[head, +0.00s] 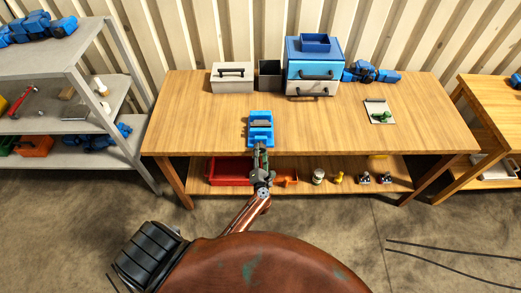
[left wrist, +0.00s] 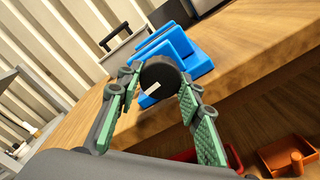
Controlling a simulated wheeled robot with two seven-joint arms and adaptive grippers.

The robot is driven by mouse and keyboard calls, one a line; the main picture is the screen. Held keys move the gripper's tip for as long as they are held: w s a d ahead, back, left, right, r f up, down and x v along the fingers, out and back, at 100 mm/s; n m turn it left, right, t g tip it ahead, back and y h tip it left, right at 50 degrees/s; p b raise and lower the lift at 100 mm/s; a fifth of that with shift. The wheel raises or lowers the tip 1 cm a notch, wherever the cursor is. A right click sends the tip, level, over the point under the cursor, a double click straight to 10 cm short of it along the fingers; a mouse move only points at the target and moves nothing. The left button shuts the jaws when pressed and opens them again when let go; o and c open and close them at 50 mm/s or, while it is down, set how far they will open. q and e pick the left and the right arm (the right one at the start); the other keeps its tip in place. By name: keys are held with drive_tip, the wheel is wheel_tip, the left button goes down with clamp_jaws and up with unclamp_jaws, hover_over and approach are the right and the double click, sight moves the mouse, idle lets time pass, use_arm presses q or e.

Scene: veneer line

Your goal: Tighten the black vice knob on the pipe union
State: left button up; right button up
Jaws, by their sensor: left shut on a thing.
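The blue vice (head: 261,115) stands at the front edge of the wooden workbench; it also shows in the left wrist view (left wrist: 190,50). The round black knob (left wrist: 160,75), with a white mark on its face, is on the vice's near side. My left gripper (head: 260,152) reaches it from the front and is shut on the knob, with one green-padded finger on each side. The knob is mostly hidden in the head view. I cannot make out the pipe union clearly between the jaws. My right gripper is not in view.
A grey box (head: 233,84), a dark bin (head: 270,82) and a blue toolbox (head: 315,55) stand at the back of the bench. A clipboard (head: 380,117) lies to the right. A red tray (head: 228,178) is on the lower shelf. The bench around the vice is clear.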

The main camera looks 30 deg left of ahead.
use_arm(q)
drive_tip(key=shift+m+p, duration=0.3)
drive_tip(key=shift+m, duration=0.3)
drive_tip(key=o, duration=1.1)
drive_tip(key=shift+s+d, duration=0.1)
drive_tip(key=v, duration=0.7)
drive_tip(key=shift+s+d, duration=0.1)
drive_tip(key=shift+s, duration=0.05)
